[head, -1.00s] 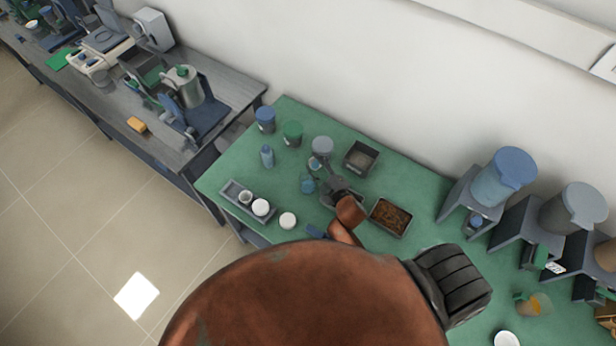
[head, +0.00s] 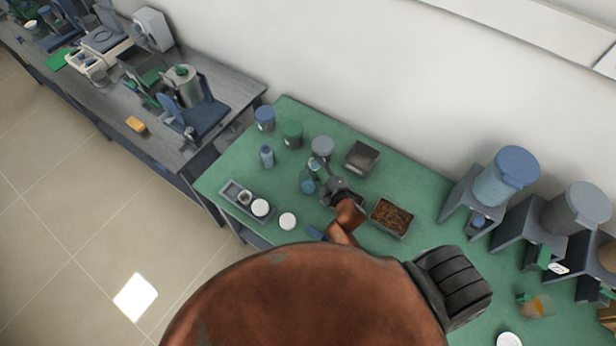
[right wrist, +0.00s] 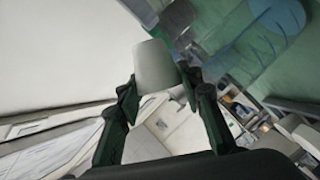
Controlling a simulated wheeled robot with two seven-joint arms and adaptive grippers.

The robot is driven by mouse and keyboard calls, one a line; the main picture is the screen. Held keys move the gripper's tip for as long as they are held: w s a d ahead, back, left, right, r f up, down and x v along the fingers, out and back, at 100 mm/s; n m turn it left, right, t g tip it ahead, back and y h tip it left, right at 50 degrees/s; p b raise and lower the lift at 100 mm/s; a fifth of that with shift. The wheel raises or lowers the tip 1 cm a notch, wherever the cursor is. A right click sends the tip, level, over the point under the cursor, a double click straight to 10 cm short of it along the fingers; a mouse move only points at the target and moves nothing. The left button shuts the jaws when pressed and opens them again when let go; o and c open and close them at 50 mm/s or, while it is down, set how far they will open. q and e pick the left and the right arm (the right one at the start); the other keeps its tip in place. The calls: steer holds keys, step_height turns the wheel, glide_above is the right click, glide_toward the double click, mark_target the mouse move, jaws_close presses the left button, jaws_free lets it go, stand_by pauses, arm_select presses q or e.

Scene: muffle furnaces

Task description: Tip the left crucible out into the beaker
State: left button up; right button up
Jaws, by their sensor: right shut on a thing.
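My right gripper (head: 318,172) is shut on a small white crucible, which shows clearly in the right wrist view (right wrist: 155,65) between the two dark fingers (right wrist: 158,92). The crucible looks tilted there; its contents cannot be seen. In the head view the gripper is beside and partly over the blue-tinted beaker (head: 307,186) on the green table. A blurred, see-through blue shape at the upper right of the wrist view looks like the beaker (right wrist: 277,22). Whether anything is pouring is too small to tell. My left gripper is not in view.
A grey tray (head: 229,189) holds a small cup (head: 244,197) and a white round piece (head: 260,207). A white disc (head: 287,221) lies nearby. Several lidded jars, a blue bottle (head: 266,156), an empty grey box (head: 361,158) and a brown-filled box (head: 391,216) stand around the gripper.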

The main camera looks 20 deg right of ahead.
stand_by(0.4)
steer(key=shift+f+b, duration=0.15)
steer(key=shift+b, duration=0.4)
steer(key=shift+a+n, duration=0.1)
steer(key=shift+n, duration=0.2)
steer(key=shift+s+f+n+b, duration=0.1)
steer(key=shift+n+b, duration=0.2)
steer(key=shift+b, duration=0.45)
steer(key=shift+a+t, duration=0.1)
steer(key=shift+t, duration=0.2)
steer(key=shift+f+n+b, duration=0.1)
steer(key=shift+n+b, duration=0.2)
steer(key=shift+b, duration=0.3)
steer(key=shift+a, duration=0.1)
steer(key=shift+b, duration=0.35)
steer(key=shift+n+h+b, duration=0.3)
steer(key=shift+n+b, duration=0.1)
steer(key=shift+b, duration=0.05)
